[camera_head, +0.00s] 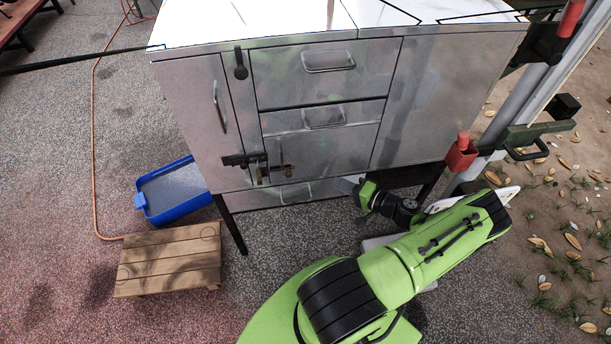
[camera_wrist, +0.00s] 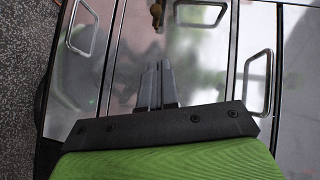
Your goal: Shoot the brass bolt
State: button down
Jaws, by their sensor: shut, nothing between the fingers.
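The brass bolt (camera_head: 281,166) is on the lower front of the metal cabinet, beside the left door's edge. It is small in the head view, and I cannot tell its exact position. A bit of brass (camera_wrist: 156,12), which looks like part of it, shows at the top edge of the wrist view. My gripper (camera_head: 349,183) is low in front of the cabinet, to the right of the bolt and apart from it. In the wrist view its fingers (camera_wrist: 152,68) are together and empty, pointing up the picture toward the brass part.
A dark latch (camera_head: 243,159) sits left of the bolt. The cabinet has a left door handle (camera_head: 219,107) and drawer handles (camera_head: 328,61). A blue tray (camera_head: 174,189) and a wooden step (camera_head: 170,260) stand at left. A red-topped post (camera_head: 461,153) stands at right.

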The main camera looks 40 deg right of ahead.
jog(key=a+b+x, duration=0.1)
jog(key=a+x, duration=0.2)
jog(key=x, duration=0.9)
jog(key=shift+f, duration=0.3)
jog(key=shift+w, duration=0.1)
